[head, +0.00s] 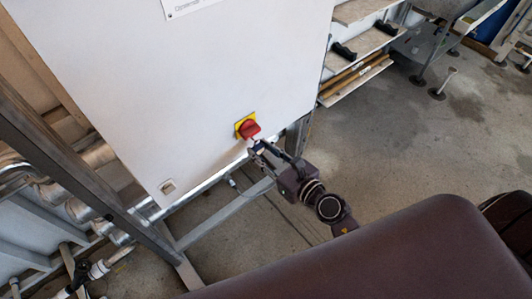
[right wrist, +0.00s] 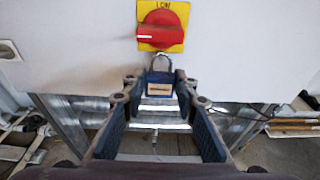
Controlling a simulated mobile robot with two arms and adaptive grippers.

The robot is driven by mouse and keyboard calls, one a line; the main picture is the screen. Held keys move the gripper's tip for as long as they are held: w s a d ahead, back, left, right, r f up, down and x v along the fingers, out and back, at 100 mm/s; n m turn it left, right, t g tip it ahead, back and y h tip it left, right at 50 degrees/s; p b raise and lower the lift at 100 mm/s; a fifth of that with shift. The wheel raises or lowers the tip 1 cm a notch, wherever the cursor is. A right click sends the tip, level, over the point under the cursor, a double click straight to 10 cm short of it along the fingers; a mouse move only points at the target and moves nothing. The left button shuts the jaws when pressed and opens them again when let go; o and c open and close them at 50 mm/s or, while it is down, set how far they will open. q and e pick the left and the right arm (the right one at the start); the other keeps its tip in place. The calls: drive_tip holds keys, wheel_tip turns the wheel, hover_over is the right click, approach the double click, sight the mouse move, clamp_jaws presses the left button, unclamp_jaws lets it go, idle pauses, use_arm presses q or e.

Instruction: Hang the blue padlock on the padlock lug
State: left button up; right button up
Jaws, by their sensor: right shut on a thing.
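The blue padlock (right wrist: 160,79) is held upright between the fingertips of my right gripper (right wrist: 159,84), with its pale label facing the wrist camera. Its metal shackle (right wrist: 161,62) points up, just under the red rotary switch (right wrist: 161,31) on its yellow plate (right wrist: 183,13). The lug itself is not distinct; I cannot tell whether the shackle is around it. In the head view my right gripper (head: 261,149) is right below the red switch (head: 250,129), and the padlock is small and dark there. My left gripper is not in view.
The switch sits low on a large white cabinet front (head: 190,80). A metal frame and pipes (head: 100,155) run at the left. Shelves with black-handled items (head: 345,52) stand to the right. The concrete floor (head: 420,150) at the right is largely open.

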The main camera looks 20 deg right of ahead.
drive_tip(key=shift+x, duration=0.8)
drive_tip(key=shift+w+a+f, duration=0.2)
drive_tip(key=shift+w+a, duration=0.05)
drive_tip(key=shift+w, duration=0.4)
